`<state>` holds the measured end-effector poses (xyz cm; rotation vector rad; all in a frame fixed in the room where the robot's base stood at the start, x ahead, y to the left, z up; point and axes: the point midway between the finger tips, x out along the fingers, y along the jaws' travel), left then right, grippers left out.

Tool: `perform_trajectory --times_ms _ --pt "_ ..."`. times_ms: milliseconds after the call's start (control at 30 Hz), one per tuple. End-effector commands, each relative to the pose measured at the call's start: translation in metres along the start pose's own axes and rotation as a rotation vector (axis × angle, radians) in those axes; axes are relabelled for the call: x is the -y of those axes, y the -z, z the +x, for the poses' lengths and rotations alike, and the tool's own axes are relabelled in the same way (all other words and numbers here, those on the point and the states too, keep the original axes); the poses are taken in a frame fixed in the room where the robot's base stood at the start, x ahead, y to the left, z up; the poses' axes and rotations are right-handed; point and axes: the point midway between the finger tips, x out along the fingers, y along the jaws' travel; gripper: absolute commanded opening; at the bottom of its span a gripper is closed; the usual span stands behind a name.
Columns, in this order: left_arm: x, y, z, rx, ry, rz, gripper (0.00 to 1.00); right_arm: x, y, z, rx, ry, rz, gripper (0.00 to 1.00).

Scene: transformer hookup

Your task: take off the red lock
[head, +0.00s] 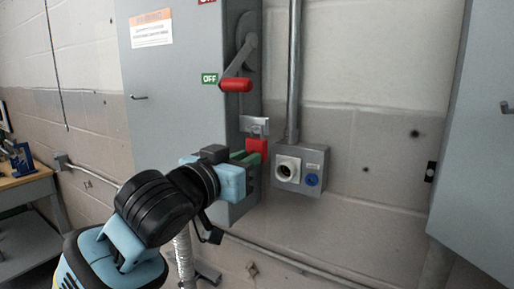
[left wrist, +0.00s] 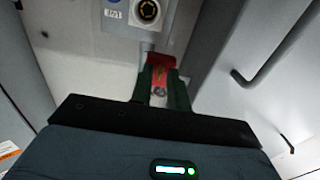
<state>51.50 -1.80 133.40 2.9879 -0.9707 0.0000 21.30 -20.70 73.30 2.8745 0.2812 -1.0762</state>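The red lock (head: 257,147) hangs at a metal hasp (head: 254,125) on the right side of the grey switch box (head: 170,90), below its lever. My left gripper (head: 246,158) reaches it from the lower left. In the left wrist view, its two green fingers (left wrist: 161,85) lie close on either side of the red lock (left wrist: 160,62) and look closed on it. The fingers hide part of the lock's sides. My right gripper is in neither view.
The red-handled lever (head: 236,85) points at a green OFF label. A small grey socket box (head: 300,170) with a conduit above it is just right of the lock. Another grey cabinet (head: 475,150) stands at the right. A workbench (head: 25,190) is at the far left.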

Motion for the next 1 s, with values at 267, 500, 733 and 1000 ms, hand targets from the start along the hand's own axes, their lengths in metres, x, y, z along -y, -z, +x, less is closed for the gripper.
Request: perform_trajectory --times_ms 267,500,733,1000 --pt "0.0001 0.0 -0.0002 0.0 0.0 0.001 0.0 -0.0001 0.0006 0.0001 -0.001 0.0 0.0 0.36" --pt "0.0015 0.0003 -0.0005 0.0 0.003 0.262 0.0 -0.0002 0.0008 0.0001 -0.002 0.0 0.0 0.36" --pt "0.0006 0.0001 -0.0004 0.001 0.001 0.629 0.0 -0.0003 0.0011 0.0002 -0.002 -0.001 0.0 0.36" --pt "-0.0001 0.0001 -0.0003 0.0 0.0 0.611 0.0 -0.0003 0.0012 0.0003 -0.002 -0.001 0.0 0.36"
